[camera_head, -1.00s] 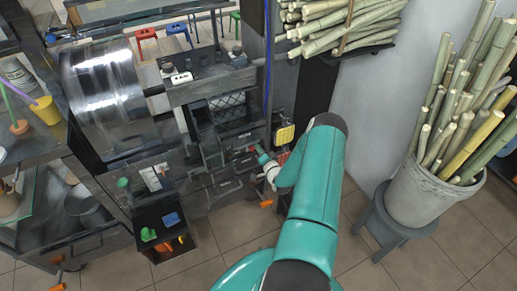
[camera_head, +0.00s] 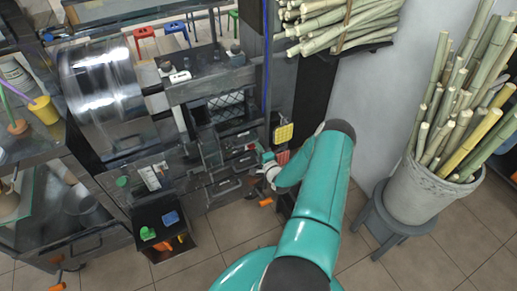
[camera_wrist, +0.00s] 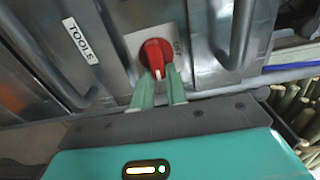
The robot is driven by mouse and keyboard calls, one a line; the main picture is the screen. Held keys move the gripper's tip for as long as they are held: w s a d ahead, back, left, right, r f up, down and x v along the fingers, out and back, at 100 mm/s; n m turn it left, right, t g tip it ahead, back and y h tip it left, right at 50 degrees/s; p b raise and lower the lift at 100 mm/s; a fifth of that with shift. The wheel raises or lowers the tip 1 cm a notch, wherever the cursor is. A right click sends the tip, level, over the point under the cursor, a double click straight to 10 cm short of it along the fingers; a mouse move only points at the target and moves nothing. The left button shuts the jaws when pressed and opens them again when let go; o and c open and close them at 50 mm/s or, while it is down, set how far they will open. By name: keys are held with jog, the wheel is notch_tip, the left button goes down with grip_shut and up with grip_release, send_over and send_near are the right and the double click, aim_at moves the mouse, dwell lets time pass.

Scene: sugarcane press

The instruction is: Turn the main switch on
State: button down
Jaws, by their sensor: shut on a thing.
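The main switch is a red rotary knob (camera_wrist: 154,52) on a pale square plate, set in a grey metal panel in the wrist view. Its handle points down in the picture, towards my gripper.
A drawer front labelled TOOLS (camera_wrist: 80,40) with a curved handle is left of the switch. Another dark curved handle (camera_wrist: 241,35) stands close on its right. In the head view, a bucket of cane (camera_head: 432,200) on a stool is at the right. Tiled floor (camera_head: 225,230) lies clear in front.

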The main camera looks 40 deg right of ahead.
jog(key=c, duration=1.4)
grip_release()
jog(key=v, duration=1.4)
jog(key=shift+w, duration=0.1)
